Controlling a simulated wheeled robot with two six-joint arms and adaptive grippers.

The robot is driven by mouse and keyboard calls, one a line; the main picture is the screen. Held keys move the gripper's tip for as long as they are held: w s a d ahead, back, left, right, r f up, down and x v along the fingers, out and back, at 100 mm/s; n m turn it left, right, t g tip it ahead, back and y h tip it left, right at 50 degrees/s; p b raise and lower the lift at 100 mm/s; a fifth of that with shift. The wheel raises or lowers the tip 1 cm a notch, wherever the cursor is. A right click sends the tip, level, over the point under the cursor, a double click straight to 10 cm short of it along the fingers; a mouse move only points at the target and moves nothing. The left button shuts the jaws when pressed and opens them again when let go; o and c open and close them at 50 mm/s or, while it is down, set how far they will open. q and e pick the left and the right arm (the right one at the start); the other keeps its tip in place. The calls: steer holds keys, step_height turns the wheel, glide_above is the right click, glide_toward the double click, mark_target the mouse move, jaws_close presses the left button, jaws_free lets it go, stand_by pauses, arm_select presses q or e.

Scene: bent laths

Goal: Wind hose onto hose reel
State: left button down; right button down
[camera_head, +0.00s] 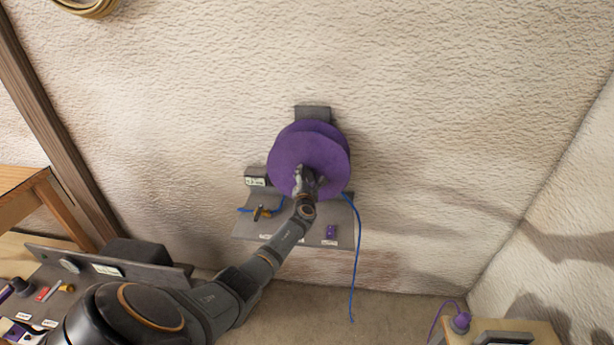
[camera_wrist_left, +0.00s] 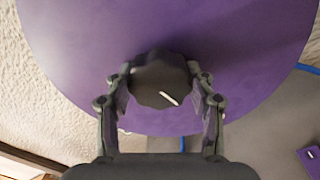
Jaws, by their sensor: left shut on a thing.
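The purple hose reel (camera_head: 300,150) is mounted on the wall above a grey shelf plate, and its disc fills the upper part of the left wrist view (camera_wrist_left: 80,50). My left gripper (camera_head: 308,182) is at the lower part of the reel's face. In the left wrist view its fingers (camera_wrist_left: 160,88) are shut on a dark knob-like crank handle (camera_wrist_left: 158,76) with a white mark. The blue hose (camera_head: 355,255) comes from beside the reel and hangs over the shelf's front edge, its free end near the floor. The right gripper is not in view.
The grey shelf (camera_head: 290,228) holds a brass-coloured fitting with a blue piece of hose (camera_head: 262,212) and a small purple block (camera_head: 331,232). A wooden table stands at the left (camera_head: 35,185). A small bench with a purple corded item (camera_head: 461,321) is at the lower right.

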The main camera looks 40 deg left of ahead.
arm_select(q)
steer(key=shift+w+a+r+m, duration=0.1)
steer(key=shift+r+m, duration=0.35)
steer(key=shift+m, duration=0.45)
steer(key=c, duration=0.7)
jaws_free()
steer(key=shift+o, duration=1.2)
steer(key=shift+f, duration=0.3)
steer(key=shift+f, duration=0.1)
